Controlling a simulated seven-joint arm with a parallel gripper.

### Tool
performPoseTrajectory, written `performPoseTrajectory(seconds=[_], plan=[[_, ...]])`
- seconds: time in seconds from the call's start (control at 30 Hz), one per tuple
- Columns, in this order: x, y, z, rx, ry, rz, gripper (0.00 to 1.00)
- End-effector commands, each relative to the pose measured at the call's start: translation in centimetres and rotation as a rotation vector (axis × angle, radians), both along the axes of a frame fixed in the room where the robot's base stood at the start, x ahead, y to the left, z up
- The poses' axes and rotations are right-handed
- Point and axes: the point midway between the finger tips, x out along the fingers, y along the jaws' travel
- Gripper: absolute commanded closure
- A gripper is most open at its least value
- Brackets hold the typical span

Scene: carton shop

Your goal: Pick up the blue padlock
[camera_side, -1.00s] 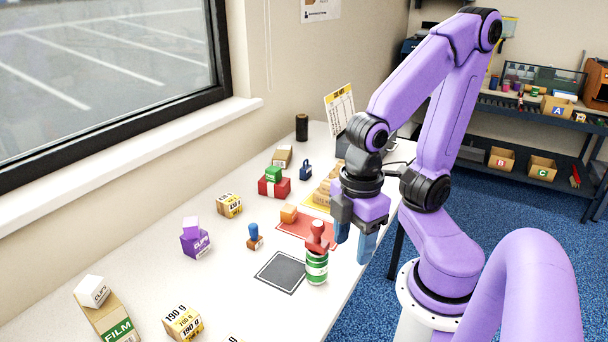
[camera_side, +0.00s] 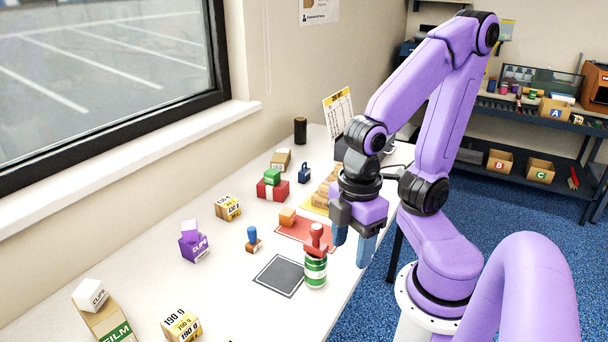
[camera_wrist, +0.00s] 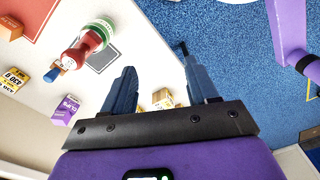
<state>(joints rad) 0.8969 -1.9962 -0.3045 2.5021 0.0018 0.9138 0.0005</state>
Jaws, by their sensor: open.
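The blue padlock (camera_side: 305,173) stands upright on the white table in the side view, beyond the red box and close to a small brown carton. It does not show in the wrist view. My gripper (camera_side: 354,240) is open and empty over the table's right edge, well nearer the camera than the padlock. Its two blue fingers (camera_wrist: 160,92) also show in the wrist view, with nothing between them up close.
A red stamp on a green-and-white tin (camera_side: 316,270) stands just left of my gripper. A red box with a green block (camera_side: 272,189) stands near the padlock. A dark square mat (camera_side: 279,276) and a red mat (camera_side: 300,233) lie on the table.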

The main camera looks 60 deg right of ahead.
Motion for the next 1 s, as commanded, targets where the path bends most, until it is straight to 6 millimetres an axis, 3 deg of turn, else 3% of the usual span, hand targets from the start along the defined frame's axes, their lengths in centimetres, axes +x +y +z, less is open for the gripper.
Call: performPoseTrajectory(seconds=[0.23, 0.37, 0.67, 0.87, 1.0], plan=[[0.5, 0.2, 0.1, -0.001, -0.003, 0.002, 0.42], [2.8, 0.8, 0.5, -0.007, -0.02, 0.017, 0.42], [14.0, 1.0, 1.6, -0.06, -0.084, 0.109, 0.42], [21.8, -1.8, 1.8, -0.117, -0.111, 0.173, 0.42], [26.9, -5.2, 1.6, -0.166, -0.116, 0.217, 0.42]])
